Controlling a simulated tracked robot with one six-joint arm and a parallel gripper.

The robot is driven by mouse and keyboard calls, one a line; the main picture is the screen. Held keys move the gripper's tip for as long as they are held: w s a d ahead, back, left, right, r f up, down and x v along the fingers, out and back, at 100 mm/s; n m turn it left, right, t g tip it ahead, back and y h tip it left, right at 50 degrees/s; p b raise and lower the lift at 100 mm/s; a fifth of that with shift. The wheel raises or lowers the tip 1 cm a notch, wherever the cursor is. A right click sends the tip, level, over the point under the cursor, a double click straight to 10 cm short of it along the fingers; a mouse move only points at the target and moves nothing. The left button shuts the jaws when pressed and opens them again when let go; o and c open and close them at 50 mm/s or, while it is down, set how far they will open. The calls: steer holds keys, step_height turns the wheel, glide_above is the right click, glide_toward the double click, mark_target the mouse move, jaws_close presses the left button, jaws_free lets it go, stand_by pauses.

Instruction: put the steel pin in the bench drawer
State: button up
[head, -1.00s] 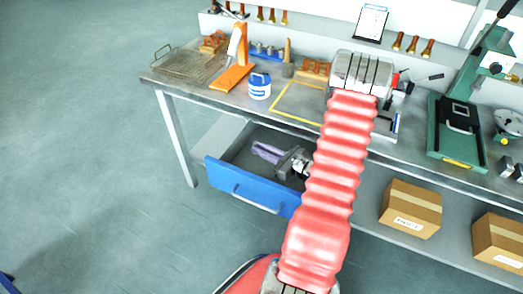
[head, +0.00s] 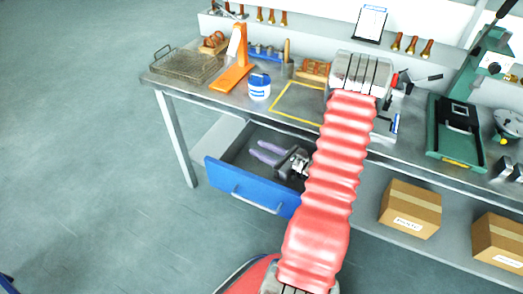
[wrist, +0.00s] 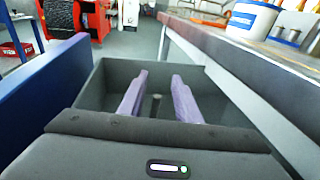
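The bench drawer (head: 222,177) is pulled out below the bench, with a blue front and grey inside. In the wrist view its blue front (wrist: 40,95) stands at left. My gripper (head: 255,148) is inside the drawer's outline, its two purple fingers spread apart. In the wrist view the open fingers (wrist: 159,76) point along the drawer, with nothing held between them. A small slim grey piece, apparently the steel pin (wrist: 155,105), shows between and beyond the fingers inside the drawer, partly hidden by my gripper body. The pin cannot be made out in the head view.
The bench top (head: 215,97) is above and behind the drawer. Cardboard boxes (head: 410,210) stand on the lower shelf. Floor at left is clear.

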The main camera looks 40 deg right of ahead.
steer(key=s+r, duration=0.1)
steer(key=s, duration=0.6)
steer(key=shift+s+d, duration=0.25)
steer(key=shift+d, duration=0.2)
steer(key=shift+r, duration=0.15)
stand_by(0.4)
steer(key=w+a+r+n+g+y, duration=0.1)
steer(key=a+r+n+g+y, duration=0.1)
steer(key=a+r+n+g, duration=0.5)
steer(key=a+r+n+g+y, duration=0.1)
steer(key=a+n+y, duration=0.3)
steer(key=a, duration=0.6)
steer(key=w+a+r+n+g+y, duration=0.1)
steer(key=a+r+n+g, duration=0.25)
steer(key=a+n, duration=0.4)
steer(key=s+a+r+n+h, duration=0.4)
steer(key=r+n, duration=0.2)
steer(key=n, duration=0.2)
steer(key=s+a+r+n+h, duration=0.4)
steer(key=a+r+n+h, duration=0.1)
steer(key=r+n, duration=0.2)
steer(key=shift+s+a+n+t, duration=0.15)
steer(key=shift+s+n+t, duration=0.05)
steer(key=shift+n+t, duration=0.15)
